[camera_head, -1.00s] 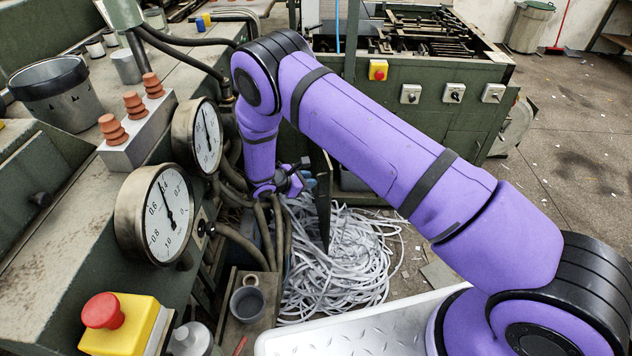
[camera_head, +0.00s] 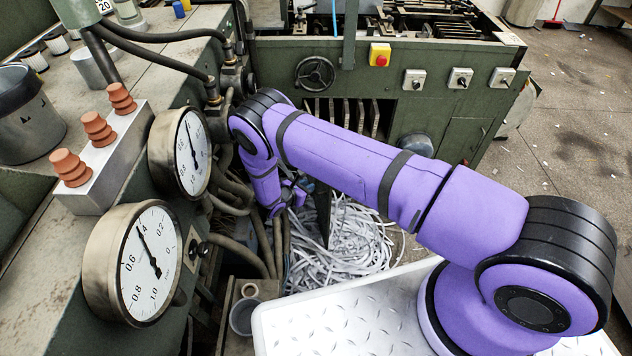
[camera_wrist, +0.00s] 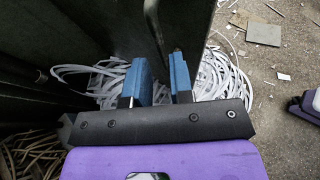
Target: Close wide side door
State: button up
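The wide side door appears to be the dark panel (camera_head: 322,214), seen nearly edge-on in the head view, standing out over the paper strips. In the wrist view a dark green panel (camera_wrist: 110,25), likely the same door, fills the upper middle, with a thin bar handle (camera_wrist: 154,28) on it. My gripper (camera_wrist: 160,66) has two blue fingers standing apart, one on each side of the handle's lower end. I cannot tell if they touch it. In the head view my gripper (camera_head: 298,193) is small and partly hidden by my arm, just left of the panel.
White paper strips (camera_head: 350,240) heap on the floor below. Hoses (camera_head: 262,235) and two gauges (camera_head: 143,262) line the machine's side at left. A green cabinet (camera_head: 450,135) with switches stands behind. Open floor (camera_head: 575,120) lies at right.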

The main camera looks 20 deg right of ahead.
aim_at(316, 192)
jog(key=x, duration=0.5)
jog(key=shift+w+d+f, duration=0.15)
jog(key=shift+w+d, duration=0.05)
jog(key=shift+d, duration=0.1)
grip_shut()
